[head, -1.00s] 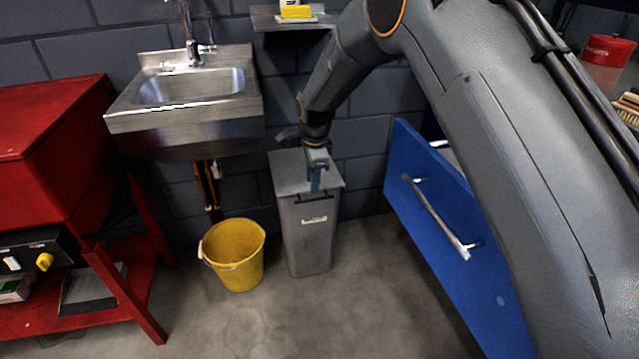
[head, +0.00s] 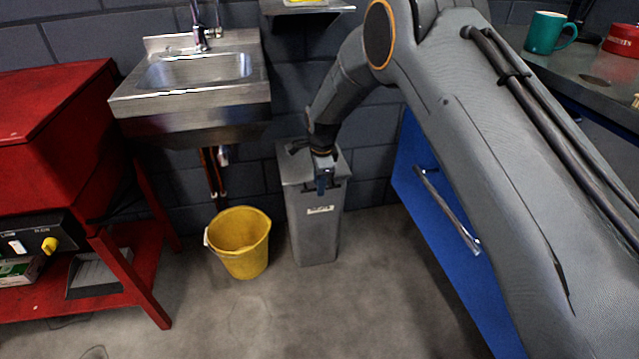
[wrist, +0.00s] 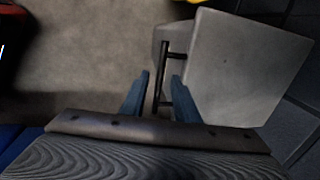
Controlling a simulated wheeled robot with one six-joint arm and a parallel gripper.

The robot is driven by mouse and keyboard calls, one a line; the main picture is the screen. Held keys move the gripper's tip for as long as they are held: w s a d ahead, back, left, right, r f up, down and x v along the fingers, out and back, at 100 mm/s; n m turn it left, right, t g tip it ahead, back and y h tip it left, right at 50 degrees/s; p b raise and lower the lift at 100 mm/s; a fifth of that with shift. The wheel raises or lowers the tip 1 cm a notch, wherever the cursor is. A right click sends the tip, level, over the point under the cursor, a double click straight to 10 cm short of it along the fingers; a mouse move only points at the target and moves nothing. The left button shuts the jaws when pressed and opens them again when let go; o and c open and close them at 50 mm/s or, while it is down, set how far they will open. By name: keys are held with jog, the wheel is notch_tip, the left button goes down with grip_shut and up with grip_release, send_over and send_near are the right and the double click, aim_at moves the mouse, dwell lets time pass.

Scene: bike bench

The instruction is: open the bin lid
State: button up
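The grey bin (head: 315,235) stands on the floor against the wall, with a label on its front. Its flat grey lid (head: 293,168) is shut; it fills the right of the wrist view (wrist: 245,70). A dark bar handle (wrist: 163,75) sticks out from the lid's front edge. My gripper (head: 322,190) points down at the front edge of the bin. In the wrist view its two blue fingers (wrist: 160,76) are apart, one on each side of the handle bar, with small gaps visible. The far end of the handle is partly hidden by my gripper.
A yellow bucket (head: 240,250) stands just left of the bin. A steel sink (head: 195,85) hangs above it. A red workbench (head: 60,130) is at the left. A blue drawer front (head: 425,215) with a bar handle is right of the bin. The floor in front is clear.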

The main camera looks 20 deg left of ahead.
grip_shut()
